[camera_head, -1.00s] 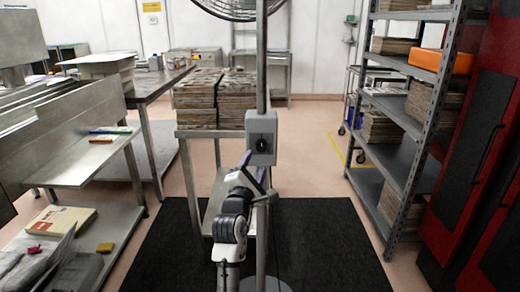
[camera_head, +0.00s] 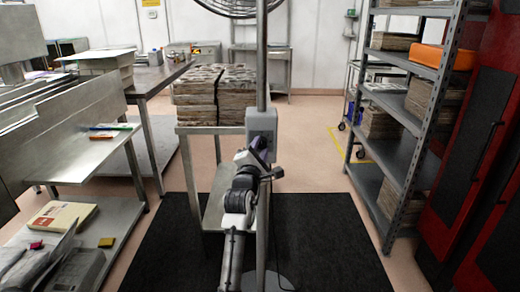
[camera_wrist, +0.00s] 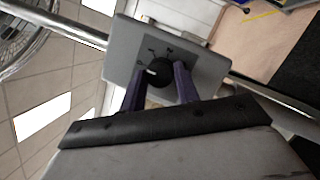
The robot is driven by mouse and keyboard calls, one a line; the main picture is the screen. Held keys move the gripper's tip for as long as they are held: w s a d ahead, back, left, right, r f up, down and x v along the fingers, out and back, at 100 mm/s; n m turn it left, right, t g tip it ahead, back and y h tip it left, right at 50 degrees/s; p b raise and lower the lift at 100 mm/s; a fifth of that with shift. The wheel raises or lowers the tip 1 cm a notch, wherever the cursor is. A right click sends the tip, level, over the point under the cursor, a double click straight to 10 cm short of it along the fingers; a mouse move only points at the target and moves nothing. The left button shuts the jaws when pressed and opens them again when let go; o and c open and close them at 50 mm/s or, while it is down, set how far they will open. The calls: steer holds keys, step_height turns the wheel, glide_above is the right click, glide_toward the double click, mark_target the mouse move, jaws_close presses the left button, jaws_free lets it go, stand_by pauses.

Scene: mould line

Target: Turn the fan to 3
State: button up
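The fan stands on a pole (camera_head: 261,60), with its wire cage (camera_head: 240,8) cut off at the top of the head view. A grey control box (camera_head: 260,117) is fixed to the pole. In the wrist view the box (camera_wrist: 203,70) carries a round black dial (camera_wrist: 158,72) with a pale pointer mark and small markings around it, too small to read. My gripper (camera_wrist: 160,80) is open, its two purple fingers on either side of the dial. I cannot tell whether they touch it. In the head view my gripper (camera_head: 256,152) hides the dial.
A table with stacked blocks (camera_head: 215,90) stands behind the fan. A metal bench (camera_head: 70,155) is at left. A grey shelf rack (camera_head: 415,155) and red cabinets (camera_head: 480,150) are at right. The dark mat (camera_head: 330,240) is clear right of the pole.

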steer(key=c, duration=0.3)
